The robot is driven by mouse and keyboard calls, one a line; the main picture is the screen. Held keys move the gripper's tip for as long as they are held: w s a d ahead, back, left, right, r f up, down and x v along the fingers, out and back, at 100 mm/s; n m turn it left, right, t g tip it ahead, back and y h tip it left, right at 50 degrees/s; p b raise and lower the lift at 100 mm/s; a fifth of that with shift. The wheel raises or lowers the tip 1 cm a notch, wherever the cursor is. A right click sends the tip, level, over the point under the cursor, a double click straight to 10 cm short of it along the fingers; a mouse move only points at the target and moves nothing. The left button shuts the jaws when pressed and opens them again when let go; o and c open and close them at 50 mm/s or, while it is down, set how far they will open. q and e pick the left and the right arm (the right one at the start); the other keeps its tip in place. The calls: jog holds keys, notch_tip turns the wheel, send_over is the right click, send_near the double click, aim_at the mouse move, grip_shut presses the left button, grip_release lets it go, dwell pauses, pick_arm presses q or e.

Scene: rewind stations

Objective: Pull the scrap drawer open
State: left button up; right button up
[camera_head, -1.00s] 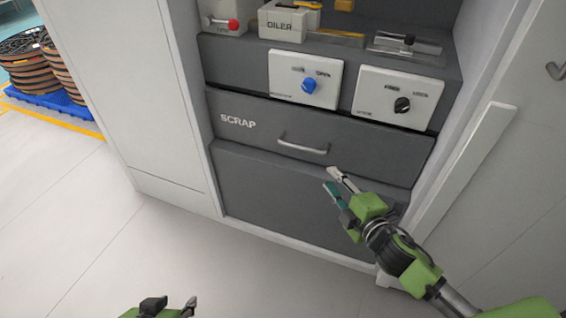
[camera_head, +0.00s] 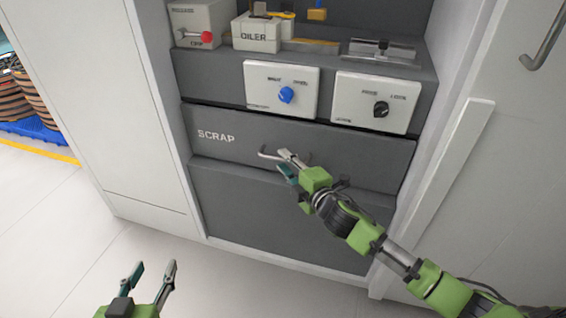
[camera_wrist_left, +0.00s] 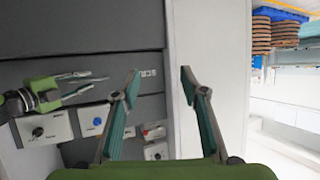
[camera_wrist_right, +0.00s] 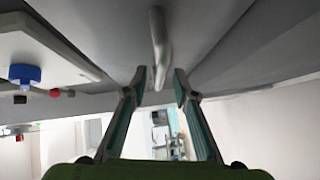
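The grey scrap drawer (camera_head: 232,150) is in the cabinet below two white switch panels, its white SCRAP label at its left. Its front appears flush with the cabinet. Its bar handle (camera_head: 268,154) is partly hidden by my right gripper (camera_head: 287,166) in the head view. In the right wrist view the handle (camera_wrist_right: 160,45) runs down between the two open fingers (camera_wrist_right: 160,90), with a gap on both sides. My left gripper (camera_head: 154,285) is open and empty, low in front of the cabinet and away from the drawer.
Above the drawer are a panel with a blue knob (camera_head: 282,88) and one with a black knob (camera_head: 372,101). A box marked OILER (camera_head: 256,35) stands on the shelf. A white door with a handle (camera_head: 543,45) is at right. The floor at left is clear.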

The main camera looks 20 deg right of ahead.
pick_arm(q)
jog(key=shift+w+d+r+t, duration=0.15)
jog(key=shift+w+r+t, duration=0.1)
jog(key=shift+r, duration=0.25)
jog(key=shift+w+d+r+t, duration=0.1)
jog(key=shift+w+r+t, duration=0.15)
jog(key=shift+r, duration=0.2)
pick_arm(e)
jog(key=shift+x, duration=0.85)
grip_shut()
